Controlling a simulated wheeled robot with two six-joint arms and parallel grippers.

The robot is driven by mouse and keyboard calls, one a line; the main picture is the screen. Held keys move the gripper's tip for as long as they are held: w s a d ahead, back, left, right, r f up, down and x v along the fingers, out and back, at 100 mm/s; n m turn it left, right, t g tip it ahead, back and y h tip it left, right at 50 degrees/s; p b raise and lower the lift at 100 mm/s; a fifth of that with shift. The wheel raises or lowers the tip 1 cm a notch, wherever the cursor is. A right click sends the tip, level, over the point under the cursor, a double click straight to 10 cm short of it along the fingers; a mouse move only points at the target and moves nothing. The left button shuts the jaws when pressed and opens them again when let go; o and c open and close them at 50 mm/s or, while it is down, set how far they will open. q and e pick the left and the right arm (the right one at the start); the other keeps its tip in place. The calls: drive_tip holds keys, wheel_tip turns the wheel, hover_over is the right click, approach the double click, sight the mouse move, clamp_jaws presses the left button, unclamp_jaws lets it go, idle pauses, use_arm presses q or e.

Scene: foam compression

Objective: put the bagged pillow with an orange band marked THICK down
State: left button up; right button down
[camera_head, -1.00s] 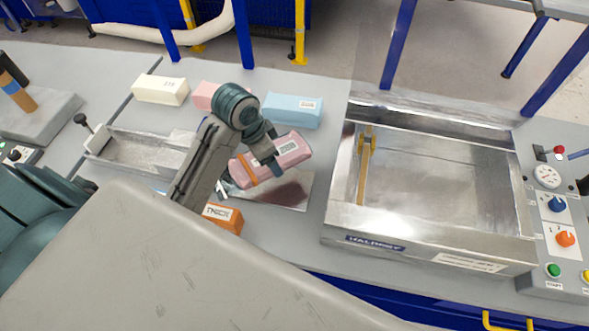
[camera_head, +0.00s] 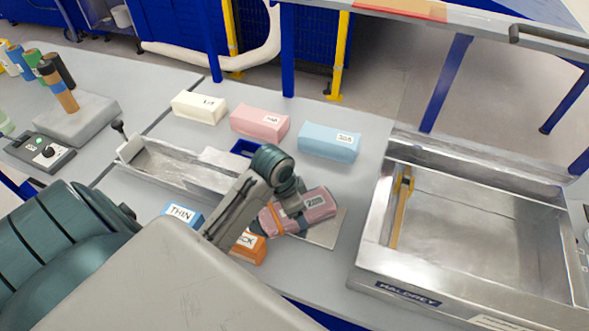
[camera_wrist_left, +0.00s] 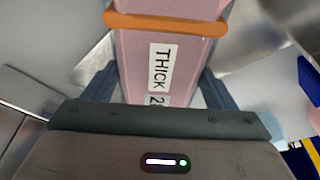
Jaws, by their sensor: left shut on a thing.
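My left gripper (camera_head: 292,208) is shut on the pink bagged pillow (camera_head: 319,204), with a finger on each side. The pillow has an orange band (camera_head: 275,220) near one end and a white label. In the left wrist view the pillow (camera_wrist_left: 190,65) lies between the fingers of my gripper (camera_wrist_left: 163,92); its label reads THICK, and the orange band (camera_wrist_left: 165,23) crosses it farther out. The pillow is over a flat metal plate (camera_head: 328,235); I cannot tell whether it touches it. My right gripper is not in view.
An orange block marked THICK (camera_head: 250,248) and a blue block marked THIN (camera_head: 181,215) are close to my left gripper. Cream (camera_head: 198,108), pink (camera_head: 260,124) and blue (camera_head: 329,143) blocks stand behind. A metal trough (camera_head: 165,165) is left, a large steel box (camera_head: 375,270) right.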

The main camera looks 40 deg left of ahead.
use_arm(q)
drive_tip(key=shift+f, duration=0.1)
drive_tip(key=o, duration=0.9)
drive_tip(key=shift+r, duration=0.35)
drive_tip(key=b+v, duration=0.1)
drive_tip(key=v, duration=0.4)
drive_tip(key=shift+a+f, duration=0.1)
drive_tip(key=p+v, duration=0.4)
drive_tip(key=v, duration=0.2)
drive_tip(key=shift+s+r+p, duration=0.1)
drive_tip(key=shift+r+p, duration=0.2)
drive_tip(key=shift+r, duration=0.05)
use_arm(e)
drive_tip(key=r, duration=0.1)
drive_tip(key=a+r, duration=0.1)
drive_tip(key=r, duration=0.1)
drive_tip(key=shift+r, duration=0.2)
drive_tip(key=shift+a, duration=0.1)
